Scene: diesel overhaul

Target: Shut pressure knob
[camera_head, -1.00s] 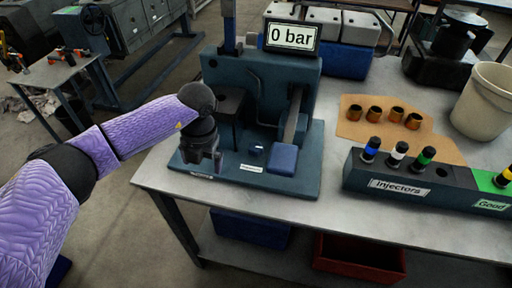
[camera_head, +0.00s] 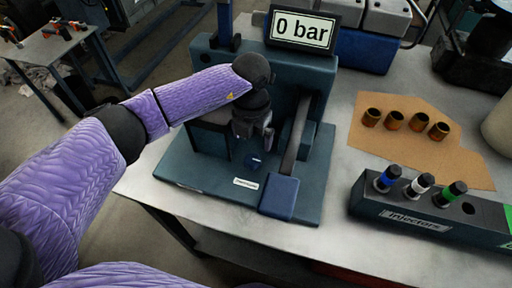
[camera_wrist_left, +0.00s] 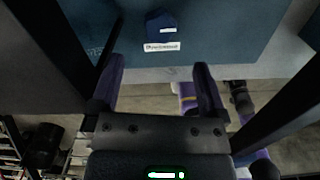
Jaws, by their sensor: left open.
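The pressure knob is a small dark blue knob (camera_head: 255,161) on the flat base of the tester, just behind a white label (camera_head: 246,183). In the left wrist view the knob (camera_wrist_left: 161,26) shows beyond the fingertips, centred between them. My right gripper is out of view.
The tester's display (camera_head: 302,29) reads 0 bar. A lever with a blue pad (camera_head: 279,196) stands right of the knob. An injector rack (camera_head: 420,215) and several brass sleeves on brown cardboard (camera_head: 455,160) lie further right. The table's front strip is clear.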

